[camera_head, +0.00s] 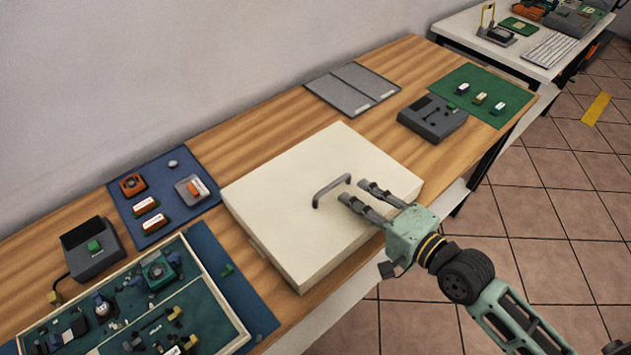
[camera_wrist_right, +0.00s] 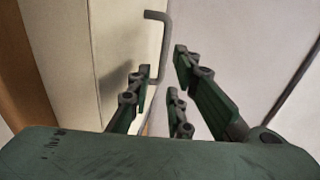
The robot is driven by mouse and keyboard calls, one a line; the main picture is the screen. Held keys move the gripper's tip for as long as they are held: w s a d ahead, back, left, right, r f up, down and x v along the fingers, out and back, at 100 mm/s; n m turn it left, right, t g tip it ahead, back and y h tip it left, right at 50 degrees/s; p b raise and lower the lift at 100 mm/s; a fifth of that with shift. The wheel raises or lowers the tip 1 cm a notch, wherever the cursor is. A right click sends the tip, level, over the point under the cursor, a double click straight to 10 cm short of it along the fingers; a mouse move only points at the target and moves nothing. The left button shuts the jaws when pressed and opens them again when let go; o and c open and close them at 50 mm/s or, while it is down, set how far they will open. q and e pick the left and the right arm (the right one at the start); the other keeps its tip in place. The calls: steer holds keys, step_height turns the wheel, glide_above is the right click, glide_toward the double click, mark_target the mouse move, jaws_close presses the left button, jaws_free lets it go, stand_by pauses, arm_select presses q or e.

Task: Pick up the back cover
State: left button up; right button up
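The back cover (camera_head: 300,225) is a large cream-white box-like panel lying on the wooden table in the head view. A grey bar handle (camera_head: 331,190) stands up from its top. My right gripper (camera_head: 354,192) is over the cover, just right of the handle, with its fingers spread and nothing between them. In the right wrist view the handle (camera_wrist_right: 157,45) rises ahead of the open fingers (camera_wrist_right: 165,85), close to them; whether they touch it I cannot tell. The cover's pale surface (camera_wrist_right: 115,30) fills much of that view. My left gripper is not in view.
A parts tray (camera_head: 215,290) and a blue mat (camera_head: 150,225) with small parts lie left of the cover. A grey panel (camera_head: 352,90), a dark device (camera_head: 432,118) and a green mat (camera_head: 470,80) lie beyond it. The wooden table (camera_head: 265,143) has bare strips between them.

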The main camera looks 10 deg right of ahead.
mark_target(336, 185)
steer(key=x, duration=0.3)
steer(key=p+x, duration=0.1)
steer(key=x, duration=0.2)
steer(key=shift+w+a+r, duration=0.15)
steer(key=shift+a, duration=0.3)
steer(key=shift+w+a, duration=0.25)
steer(key=shift+w, duration=0.15)
jaws_close()
